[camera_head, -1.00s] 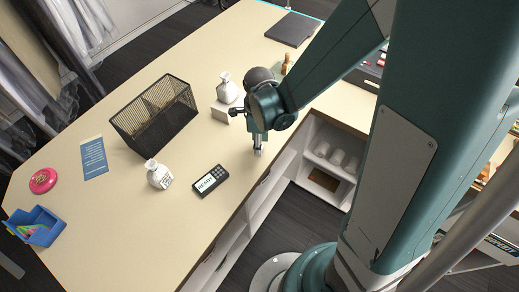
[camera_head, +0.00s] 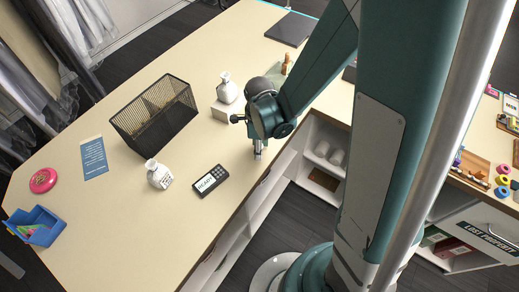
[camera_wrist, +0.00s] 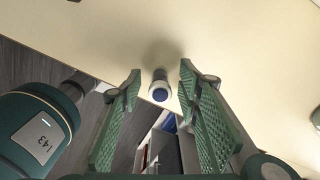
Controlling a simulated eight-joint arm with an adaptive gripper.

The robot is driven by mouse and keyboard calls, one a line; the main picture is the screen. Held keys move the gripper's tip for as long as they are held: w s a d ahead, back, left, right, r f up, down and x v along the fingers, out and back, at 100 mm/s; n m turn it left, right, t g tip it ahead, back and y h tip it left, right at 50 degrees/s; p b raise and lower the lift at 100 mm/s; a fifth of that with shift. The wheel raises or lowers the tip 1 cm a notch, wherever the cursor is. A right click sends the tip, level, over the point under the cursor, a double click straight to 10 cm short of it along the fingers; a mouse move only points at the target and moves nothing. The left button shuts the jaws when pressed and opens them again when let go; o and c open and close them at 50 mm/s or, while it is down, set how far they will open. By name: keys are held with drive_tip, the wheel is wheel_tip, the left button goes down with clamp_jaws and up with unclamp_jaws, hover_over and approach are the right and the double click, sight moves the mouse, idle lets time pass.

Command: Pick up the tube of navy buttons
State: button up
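A small tube (camera_wrist: 160,91) with a blue end and a pale rim shows in the wrist view, seen nearly end-on near the table edge. It lies in the gap between the two green fingers of my gripper (camera_wrist: 158,82). The fingers are spread, with visible space on both sides of the tube. In the head view my gripper (camera_head: 257,152) points down at the table's near edge, right of the card terminal. The tube cannot be told apart clearly from the fingertips there.
On the table (camera_head: 130,215) are a card terminal (camera_head: 210,181), a white bottle (camera_head: 158,175), another bottle (camera_head: 227,88) on a block, a black mesh basket (camera_head: 155,113), a blue bin (camera_head: 36,226) and a pink round item (camera_head: 43,180). Open shelves lie below the near edge.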

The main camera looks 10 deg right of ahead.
drive_tip(key=shift+c, duration=0.7)
drive_tip(key=c, duration=0.8)
drive_tip(key=shift+r, duration=0.25)
drive_tip(key=shift+r, duration=4.7)
